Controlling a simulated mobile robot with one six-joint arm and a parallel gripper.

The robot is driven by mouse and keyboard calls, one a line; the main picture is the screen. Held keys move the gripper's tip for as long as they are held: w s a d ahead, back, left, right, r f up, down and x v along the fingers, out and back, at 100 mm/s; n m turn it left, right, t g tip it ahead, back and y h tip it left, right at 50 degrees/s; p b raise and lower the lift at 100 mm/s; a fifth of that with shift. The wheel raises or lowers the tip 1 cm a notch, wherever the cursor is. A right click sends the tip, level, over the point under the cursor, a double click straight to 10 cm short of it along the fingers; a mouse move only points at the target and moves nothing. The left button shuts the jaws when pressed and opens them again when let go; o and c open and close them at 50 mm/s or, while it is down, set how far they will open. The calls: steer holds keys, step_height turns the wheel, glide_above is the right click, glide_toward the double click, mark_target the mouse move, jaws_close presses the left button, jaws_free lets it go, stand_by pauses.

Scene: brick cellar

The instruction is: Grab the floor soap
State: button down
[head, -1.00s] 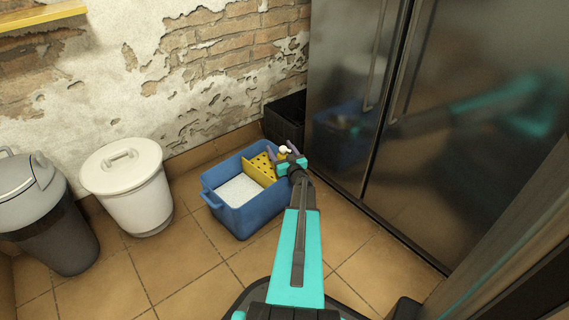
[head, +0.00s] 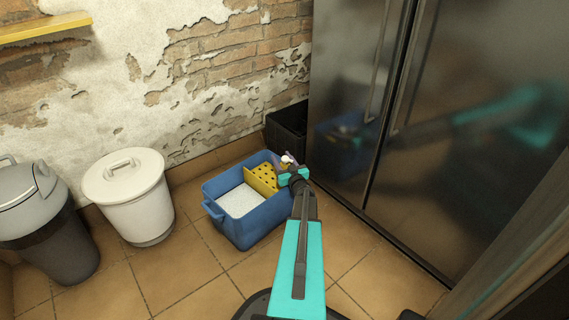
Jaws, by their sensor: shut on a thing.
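My gripper (head: 289,165) is over the right end of a blue mop bucket (head: 247,232). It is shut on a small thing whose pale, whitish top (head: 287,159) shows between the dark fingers. This appears to be the floor soap, but it is small in the picture and the fingers and wrist hide its lower part. I cannot tell whether it is clear of the bucket. The bucket has a yellow perforated wringer (head: 262,179) across its middle and white contents (head: 239,200) in its left part.
A white lidded bin (head: 128,196) and a grey pedal bin (head: 40,222) stand on the left. A black crate (head: 286,129) is behind the bucket by the wall. A tall dark metal fridge (head: 385,110) closes off the right. Tiled floor (head: 180,275) is free in front.

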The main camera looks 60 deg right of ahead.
step_height(320, 180, up, 10)
steer(key=p, duration=0.4)
steer(key=shift+p, duration=0.35)
steer(key=shift+f, duration=0.1)
